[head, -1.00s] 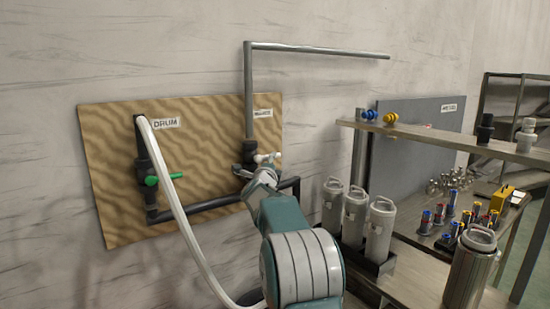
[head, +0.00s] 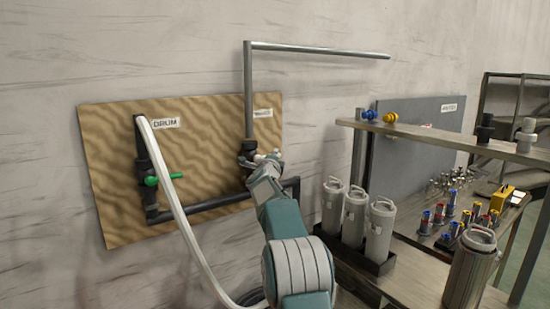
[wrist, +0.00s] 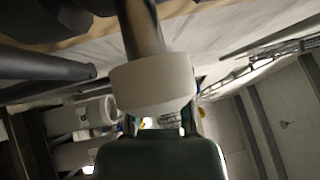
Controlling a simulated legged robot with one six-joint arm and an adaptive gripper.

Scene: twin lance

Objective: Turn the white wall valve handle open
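The white valve handle (head: 262,157) is on the dark pipe fitting at the right of the wavy tan wall board, below the upright grey pipe. My gripper (head: 267,167) is at the handle from below and to the right in the head view and partly covers it. Its fingers are too small and hidden there to tell open from shut, or whether they touch the handle.
A green valve handle (head: 163,180) and a white hose (head: 180,215) are left on the board (head: 110,190). A dark pipe (head: 215,202) runs below. At right, a shelf (head: 440,141) and table hold grey canisters (head: 354,215) and small parts.

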